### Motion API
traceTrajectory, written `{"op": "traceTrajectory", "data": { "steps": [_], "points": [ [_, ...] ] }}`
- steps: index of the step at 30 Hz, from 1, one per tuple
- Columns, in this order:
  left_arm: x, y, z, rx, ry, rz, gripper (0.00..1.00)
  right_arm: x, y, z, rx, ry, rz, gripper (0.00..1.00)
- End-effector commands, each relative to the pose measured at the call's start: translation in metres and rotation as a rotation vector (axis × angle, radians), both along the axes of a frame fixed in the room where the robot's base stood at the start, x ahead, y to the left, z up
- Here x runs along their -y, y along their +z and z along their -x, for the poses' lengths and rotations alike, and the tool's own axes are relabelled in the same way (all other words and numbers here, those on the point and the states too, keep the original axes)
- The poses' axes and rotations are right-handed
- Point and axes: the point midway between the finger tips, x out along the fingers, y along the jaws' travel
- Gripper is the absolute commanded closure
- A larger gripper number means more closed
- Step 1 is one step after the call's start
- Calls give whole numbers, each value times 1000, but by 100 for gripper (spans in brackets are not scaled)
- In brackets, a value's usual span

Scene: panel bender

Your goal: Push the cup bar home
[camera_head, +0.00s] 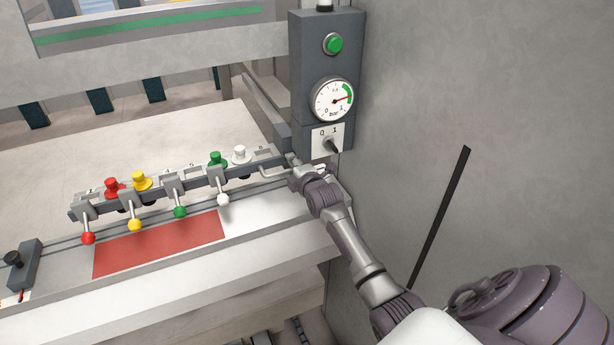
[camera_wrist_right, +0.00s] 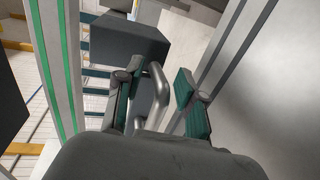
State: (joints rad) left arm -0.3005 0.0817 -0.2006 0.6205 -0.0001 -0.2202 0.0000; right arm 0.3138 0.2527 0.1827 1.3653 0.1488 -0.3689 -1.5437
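The cup bar (camera_head: 150,201) is a long dark bar carrying red, yellow, green and white cups, with a colour-knobbed lever by each. It lies across the machine bed, its right end near the control post. A bent metal handle (camera_head: 270,174) is at that end. My right gripper (camera_head: 292,164) is at the handle. In the right wrist view the handle (camera_wrist_right: 158,90) stands between the two green-padded fingers of my right gripper (camera_wrist_right: 155,98). The fingers are apart, with a gap visible on the right finger's side. The bar's seating is too small to tell. My left gripper is out of view.
A grey control post (camera_head: 311,60) with a green button, a gauge and a 0/1 switch (camera_head: 333,146) stands just behind my right gripper. A red plate (camera_head: 160,244) lies in front of the bar. A dark stop block (camera_head: 24,268) sits at the left. A wall fills the right.

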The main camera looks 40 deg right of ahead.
Motion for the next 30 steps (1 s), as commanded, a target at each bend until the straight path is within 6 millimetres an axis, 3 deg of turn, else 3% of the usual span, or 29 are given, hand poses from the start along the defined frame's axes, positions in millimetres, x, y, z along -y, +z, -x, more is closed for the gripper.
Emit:
{"op": "traceTrajectory", "data": {
  "steps": [30],
  "points": [
    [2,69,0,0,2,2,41,-17,20,68,4,2,1,61]
  ]
}}
